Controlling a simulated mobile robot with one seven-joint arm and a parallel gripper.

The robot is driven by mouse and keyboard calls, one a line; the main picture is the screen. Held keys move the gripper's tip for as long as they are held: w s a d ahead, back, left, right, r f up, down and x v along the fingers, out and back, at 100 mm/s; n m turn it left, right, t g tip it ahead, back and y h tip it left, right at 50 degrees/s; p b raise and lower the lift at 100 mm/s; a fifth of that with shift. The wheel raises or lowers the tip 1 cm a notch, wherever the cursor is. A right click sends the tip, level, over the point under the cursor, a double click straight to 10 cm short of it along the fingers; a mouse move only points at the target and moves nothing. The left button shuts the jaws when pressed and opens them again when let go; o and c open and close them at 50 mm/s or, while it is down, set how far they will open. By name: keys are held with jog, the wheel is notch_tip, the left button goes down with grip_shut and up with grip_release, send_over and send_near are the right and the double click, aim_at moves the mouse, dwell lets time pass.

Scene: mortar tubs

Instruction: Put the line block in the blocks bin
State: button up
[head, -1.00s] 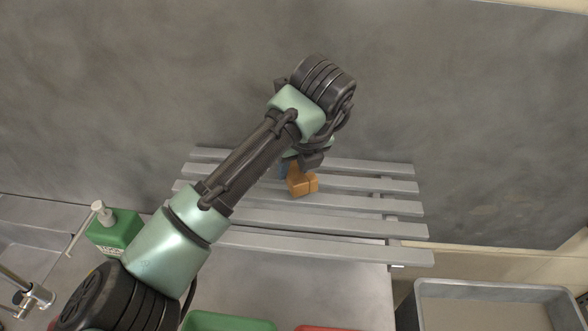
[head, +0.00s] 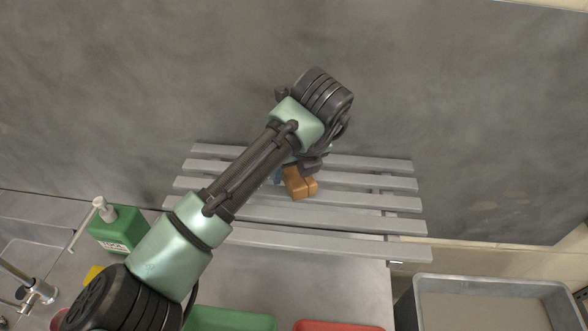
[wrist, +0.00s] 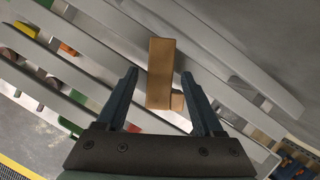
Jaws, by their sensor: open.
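The line block, an orange-brown wooden block (head: 298,184) with a smaller part at its side, lies on the grey slatted rack (head: 330,244). In the wrist view the block (wrist: 160,72) lies between and ahead of the fingers, its lower part reaching into the gap. My gripper (wrist: 166,78) is open, one finger on each side. The right finger is close to the small side part of the block; I cannot tell whether they touch. In the head view my arm hides most of the gripper. I cannot tell which container is the blocks bin.
A green tub (head: 232,320) and a red tub (head: 338,326) show at the bottom edge. A large grey tub (head: 490,283) stands at the lower right. A green soap bottle (head: 118,228) stands left of my arm, near a tap (head: 38,290).

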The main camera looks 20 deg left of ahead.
jog(key=b+v, duration=0.2)
jog(key=v, duration=1)
jog(key=shift+d, duration=0.1)
